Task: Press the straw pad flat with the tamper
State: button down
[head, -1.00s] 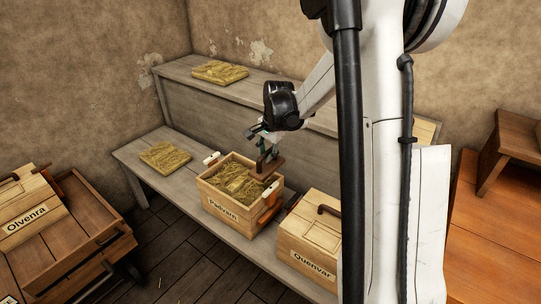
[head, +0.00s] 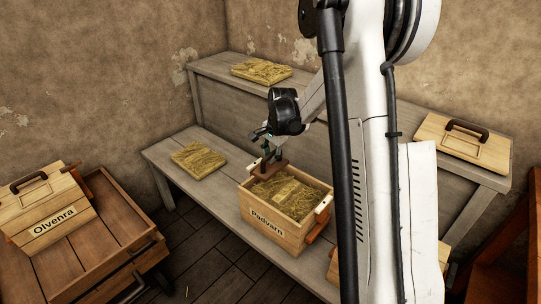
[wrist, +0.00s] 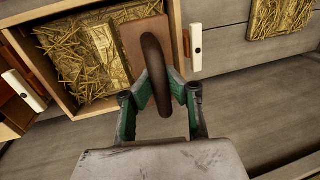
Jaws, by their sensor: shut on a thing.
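The open wooden crate labelled Padvarn (head: 262,222) stands on the lower bench. Loose straw (head: 302,205) fills it, with a smoother rectangular patch of the straw pad (head: 284,190) near the middle. My gripper (head: 264,141) is shut on the dark curved handle of the tamper (wrist: 155,65). The tamper's brown plate (head: 270,168) is at the crate's back left corner; I cannot tell whether it touches the straw. In the wrist view the plate (wrist: 133,40) lies beside the smoother patch, partly hidden by the handle.
White-ended latches (head: 323,203) flank the crate. One straw pad (head: 198,160) lies on the lower bench, another (head: 261,70) on the upper shelf with a handled lid (head: 462,140). A crate labelled Olvenra (head: 50,222) sits on a cart at left. My arm hides part of the bench.

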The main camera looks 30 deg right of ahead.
aim_at(271, 167)
jog(key=shift+f+b, duration=2.15)
jog(key=shift+f, duration=1.85)
jog(key=shift+f+b, duration=0.8)
jog(key=shift+b, duration=0.65)
dwell(2.5)
